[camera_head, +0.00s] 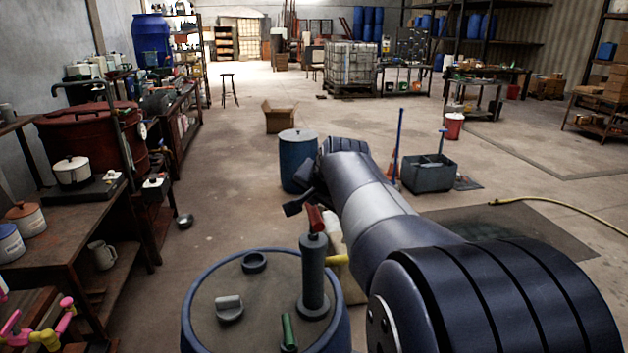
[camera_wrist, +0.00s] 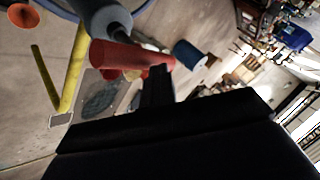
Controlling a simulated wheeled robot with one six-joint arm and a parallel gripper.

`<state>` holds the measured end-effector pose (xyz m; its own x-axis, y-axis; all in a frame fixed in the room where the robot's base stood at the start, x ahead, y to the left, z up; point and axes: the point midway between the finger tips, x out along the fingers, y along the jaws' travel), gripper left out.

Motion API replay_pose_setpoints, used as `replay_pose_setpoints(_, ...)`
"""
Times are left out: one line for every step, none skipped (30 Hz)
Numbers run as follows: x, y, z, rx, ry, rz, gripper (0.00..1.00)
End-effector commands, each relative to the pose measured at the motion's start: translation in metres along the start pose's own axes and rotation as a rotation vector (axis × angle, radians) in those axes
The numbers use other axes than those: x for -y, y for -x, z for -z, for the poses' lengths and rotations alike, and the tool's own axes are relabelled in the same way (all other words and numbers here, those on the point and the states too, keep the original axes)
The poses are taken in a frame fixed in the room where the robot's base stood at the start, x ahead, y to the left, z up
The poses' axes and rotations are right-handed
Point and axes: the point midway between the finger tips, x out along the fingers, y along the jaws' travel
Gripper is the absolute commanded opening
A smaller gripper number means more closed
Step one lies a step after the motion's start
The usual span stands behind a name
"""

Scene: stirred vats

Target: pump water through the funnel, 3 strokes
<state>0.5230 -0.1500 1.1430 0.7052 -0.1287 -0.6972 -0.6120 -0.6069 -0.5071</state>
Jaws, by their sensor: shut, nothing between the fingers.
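A blue drum (camera_head: 198,318) stands at the front, with a grey hand pump (camera_head: 313,275) upright on its lid. The pump has a red handle (camera_head: 315,218), also in the wrist view (camera_wrist: 120,55). My gripper (camera_head: 291,209) is shut and empty close beside the handle; its dark fingers (camera_wrist: 158,80) overlap the handle's end in the wrist view, so I cannot tell whether they touch. A yellow spout or pipe (camera_head: 341,260) shows behind the pump, and a yellow bar (camera_wrist: 74,72) in the wrist view.
The drum lid bears a dark ring (camera_head: 254,262), a grey piece (camera_head: 229,308) and a green handle (camera_head: 288,332). A pale jug (camera_head: 334,233) is partly hidden behind the pump. Another blue drum (camera_head: 297,163) stands beyond.

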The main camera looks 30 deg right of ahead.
Motion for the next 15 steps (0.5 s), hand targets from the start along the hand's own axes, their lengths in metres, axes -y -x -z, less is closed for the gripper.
replay_pose_setpoints(0.002,0.003,0.002,0.003,0.000,-0.003,0.00)
replay_pose_setpoints(0.003,0.004,0.003,0.002,0.000,-0.003,0.00)
replay_pose_setpoints(0.004,0.006,0.004,0.002,0.000,-0.002,0.00)
replay_pose_setpoints(0.005,0.007,0.005,0.002,0.000,-0.002,0.00)
replay_pose_setpoints(0.006,0.009,0.006,0.002,0.000,-0.002,0.00)
replay_pose_setpoints(0.007,0.011,0.008,0.002,0.000,-0.002,0.00)
replay_pose_setpoints(0.008,0.012,0.009,0.002,0.000,-0.002,0.00)
replay_pose_setpoints(0.009,0.013,0.010,0.002,0.000,-0.002,0.00)
replay_pose_setpoints(0.011,0.015,0.011,0.001,0.000,-0.002,0.00)
replay_pose_setpoints(0.011,0.016,0.012,0.001,0.000,-0.002,0.00)
replay_pose_setpoints(0.012,0.017,0.013,0.001,0.000,-0.002,0.00)
replay_pose_setpoints(0.014,0.019,0.014,0.001,0.000,-0.002,0.00)
replay_pose_setpoints(0.015,0.020,0.015,0.001,0.000,-0.002,0.00)
replay_pose_setpoints(0.015,0.022,0.016,0.001,0.000,-0.002,0.00)
replay_pose_setpoints(0.017,0.023,0.017,0.001,0.000,-0.002,0.00)
